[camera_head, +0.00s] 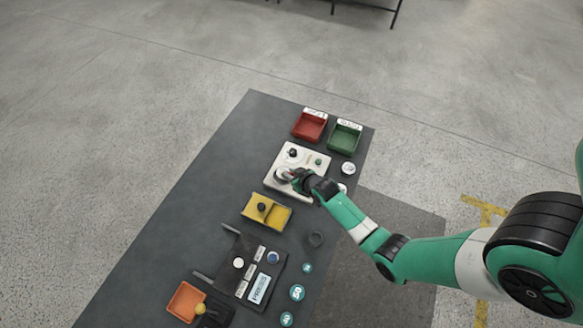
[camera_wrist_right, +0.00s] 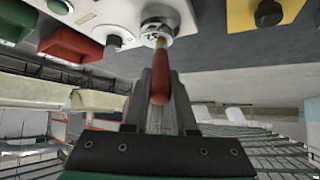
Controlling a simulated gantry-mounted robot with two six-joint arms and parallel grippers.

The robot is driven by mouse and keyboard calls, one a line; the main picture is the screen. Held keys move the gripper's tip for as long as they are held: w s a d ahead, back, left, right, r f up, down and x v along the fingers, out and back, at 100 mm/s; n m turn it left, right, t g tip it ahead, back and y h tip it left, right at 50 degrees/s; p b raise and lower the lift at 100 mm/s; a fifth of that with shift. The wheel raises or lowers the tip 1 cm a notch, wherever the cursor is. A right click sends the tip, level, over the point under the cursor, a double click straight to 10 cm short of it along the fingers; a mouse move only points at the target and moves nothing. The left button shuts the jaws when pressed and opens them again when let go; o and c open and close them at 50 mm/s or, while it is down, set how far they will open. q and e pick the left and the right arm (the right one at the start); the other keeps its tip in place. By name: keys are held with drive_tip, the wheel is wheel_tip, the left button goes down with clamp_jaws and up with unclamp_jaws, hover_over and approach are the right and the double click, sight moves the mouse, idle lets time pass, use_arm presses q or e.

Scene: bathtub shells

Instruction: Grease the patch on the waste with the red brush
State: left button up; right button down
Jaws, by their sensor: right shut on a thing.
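My right gripper (camera_head: 297,179) is over the near side of a white board (camera_head: 305,154) on the dark table. It is shut on the red brush (camera_wrist_right: 160,88), whose handle stands out between the fingers in the wrist view. The brush's narrow tip points at the round metal waste (camera_wrist_right: 166,14) and overlaps its rim. I cannot tell whether it touches. The waste (camera_head: 281,174) also shows in the head view, partly beside the gripper. The patch on it is too small to make out. My left gripper is out of view.
A red bin (camera_head: 309,125) and a green bin (camera_head: 344,137) stand beyond the board. A yellow tray (camera_head: 266,212) lies on the near side. A dark press fixture (camera_head: 252,270) and an orange tray (camera_head: 186,301) are nearer. The table's left part is clear.

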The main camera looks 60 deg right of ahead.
drive_tip(key=shift+r, duration=0.1)
wheel_tip(320, 180, up, 6)
drive_tip(key=p, duration=0.5)
drive_tip(key=shift+p, duration=0.4)
wheel_tip(320, 180, up, 3)
drive_tip(key=p, duration=0.3)
